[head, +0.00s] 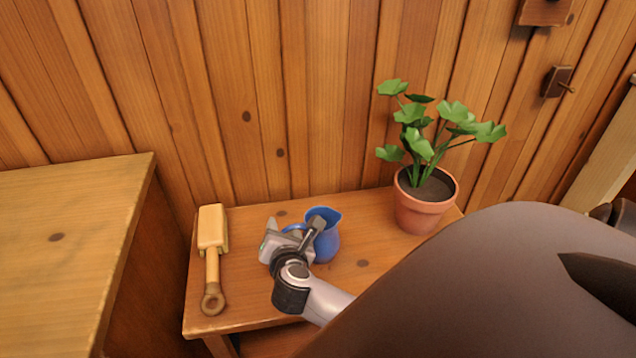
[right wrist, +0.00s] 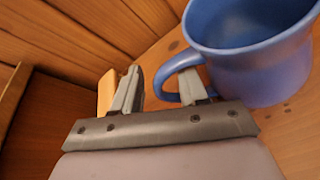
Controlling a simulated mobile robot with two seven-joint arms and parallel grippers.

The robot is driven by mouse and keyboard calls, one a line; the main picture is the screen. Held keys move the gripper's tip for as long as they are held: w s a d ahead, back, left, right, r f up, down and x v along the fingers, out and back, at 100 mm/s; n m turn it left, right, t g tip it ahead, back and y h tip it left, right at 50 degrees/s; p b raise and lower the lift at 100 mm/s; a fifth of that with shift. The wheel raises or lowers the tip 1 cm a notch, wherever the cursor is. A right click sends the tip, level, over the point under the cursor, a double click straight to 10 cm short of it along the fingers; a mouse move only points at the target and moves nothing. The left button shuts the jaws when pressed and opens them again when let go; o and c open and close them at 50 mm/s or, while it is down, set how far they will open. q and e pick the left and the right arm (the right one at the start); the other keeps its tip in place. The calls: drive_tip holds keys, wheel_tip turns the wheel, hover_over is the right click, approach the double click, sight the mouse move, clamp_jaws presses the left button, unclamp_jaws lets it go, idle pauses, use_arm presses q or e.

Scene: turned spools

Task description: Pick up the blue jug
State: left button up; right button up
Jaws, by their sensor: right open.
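The blue jug (head: 328,238) stands upright on the small wooden table, with its handle to the left in the head view. The right wrist view shows the jug (right wrist: 250,60) close up, with its open mouth and its handle (right wrist: 168,78). My right gripper (head: 293,226) is at the jug's handle side and partly covers the jug in the head view. In the right wrist view the right gripper (right wrist: 160,88) is open, with one finger left of the handle and the other at the handle's opening. I cannot tell whether it touches the jug. My left gripper is not in view.
The small table (head: 375,245) also carries a potted plant (head: 422,210) at the back right and a wooden scoop or brush (head: 212,245) at the left. A higher wooden cabinet (head: 60,230) stands at the left. A plank wall (head: 270,100) closes off the back.

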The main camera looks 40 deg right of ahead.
drive_tip(key=shift+w+d+f, duration=0.15)
drive_tip(key=shift+w+d, duration=0.05)
drive_tip(key=shift+w, duration=0.15)
clamp_jaws()
drive_tip(key=shift+r, duration=0.25)
